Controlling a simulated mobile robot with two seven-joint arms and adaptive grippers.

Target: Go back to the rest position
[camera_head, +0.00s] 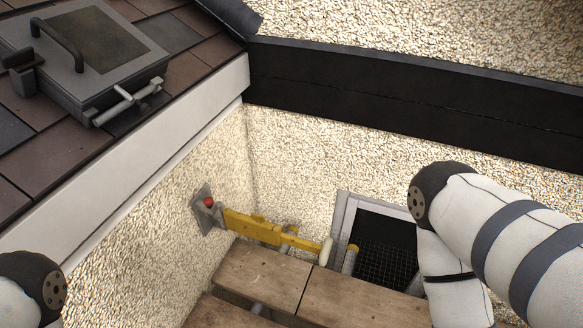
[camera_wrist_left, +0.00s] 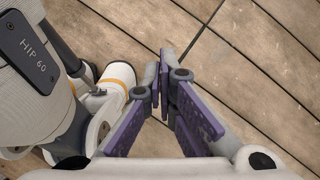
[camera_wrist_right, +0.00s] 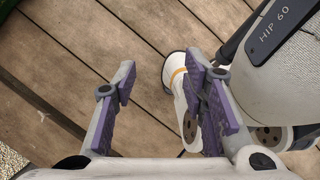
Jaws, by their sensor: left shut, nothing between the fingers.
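My left gripper (camera_wrist_left: 164,72) is shut and empty in the left wrist view, its purple-padded fingers close together above wooden planks. My right gripper (camera_wrist_right: 160,64) is open and empty in the right wrist view, its fingers spread wide above similar planks. Parts of my own white body show beside both grippers. In the head view only parts of my arms show, at the lower left and lower right; neither gripper is visible there.
A tiled roof slope with a grey roof hatch (camera_head: 80,55) lies at the upper left. A yellow bracket (camera_head: 262,229) is near the wall above the wooden planks (camera_head: 345,298). A dark framed opening (camera_head: 386,238) is in the pebbled wall (camera_head: 300,150).

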